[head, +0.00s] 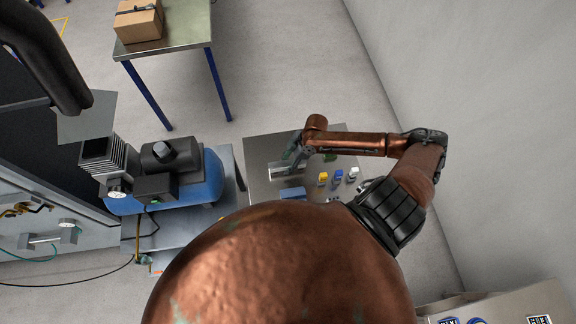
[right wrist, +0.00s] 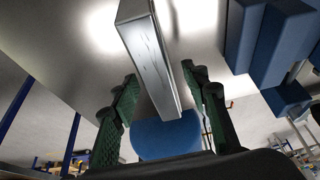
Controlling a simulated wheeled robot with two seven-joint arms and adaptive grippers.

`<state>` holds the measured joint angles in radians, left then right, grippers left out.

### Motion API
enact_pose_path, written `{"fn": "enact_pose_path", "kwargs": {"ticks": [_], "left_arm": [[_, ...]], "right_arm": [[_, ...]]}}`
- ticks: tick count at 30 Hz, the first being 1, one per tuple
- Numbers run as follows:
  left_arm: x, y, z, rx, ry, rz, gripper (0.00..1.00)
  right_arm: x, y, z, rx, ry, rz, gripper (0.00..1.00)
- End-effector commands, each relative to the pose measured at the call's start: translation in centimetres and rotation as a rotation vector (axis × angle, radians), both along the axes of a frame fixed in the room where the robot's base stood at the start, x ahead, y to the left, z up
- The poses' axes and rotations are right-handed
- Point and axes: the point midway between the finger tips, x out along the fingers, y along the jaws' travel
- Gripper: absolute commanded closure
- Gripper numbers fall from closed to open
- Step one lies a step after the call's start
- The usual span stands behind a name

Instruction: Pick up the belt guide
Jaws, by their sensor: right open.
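A long silvery metal piece, which looks like the belt guide (right wrist: 152,55), stands out in the right wrist view. It runs from the top edge down between my right gripper's green, ribbed fingers (right wrist: 160,80). The fingers are apart, one on each side of it, with visible gaps, so it is not gripped. In the head view my right gripper (head: 297,152) is over the metal table, close to a small silvery piece (head: 287,169) that looks like the same part. My left gripper is not in view.
The metal table (head: 262,150) also holds a blue block (head: 293,192) and small yellow (head: 322,178), blue (head: 338,176) and white (head: 352,174) items. A blue compressor (head: 205,180) stands left. A wall (head: 470,110) rises right. A box (head: 138,20) sits on a back table.

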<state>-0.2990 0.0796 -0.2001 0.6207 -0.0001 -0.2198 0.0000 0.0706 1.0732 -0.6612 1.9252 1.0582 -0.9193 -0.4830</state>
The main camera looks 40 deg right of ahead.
Motion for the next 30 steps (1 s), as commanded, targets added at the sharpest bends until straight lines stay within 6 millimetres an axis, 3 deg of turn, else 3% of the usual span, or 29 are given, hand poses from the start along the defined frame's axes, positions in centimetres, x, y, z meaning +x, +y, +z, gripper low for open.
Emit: {"fn": "enact_pose_path", "kwargs": {"ticks": [3,21,30], "left_arm": [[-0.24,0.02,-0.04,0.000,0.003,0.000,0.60],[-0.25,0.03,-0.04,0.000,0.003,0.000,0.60],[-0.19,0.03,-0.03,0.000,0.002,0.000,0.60]], "right_arm": [[-0.02,-0.01,0.01,0.000,0.000,0.000,0.59],[-0.05,-0.01,0.03,0.001,0.001,-0.001,1.00],[0.00,0.01,0.08,0.001,0.000,0.000,1.00]]}}
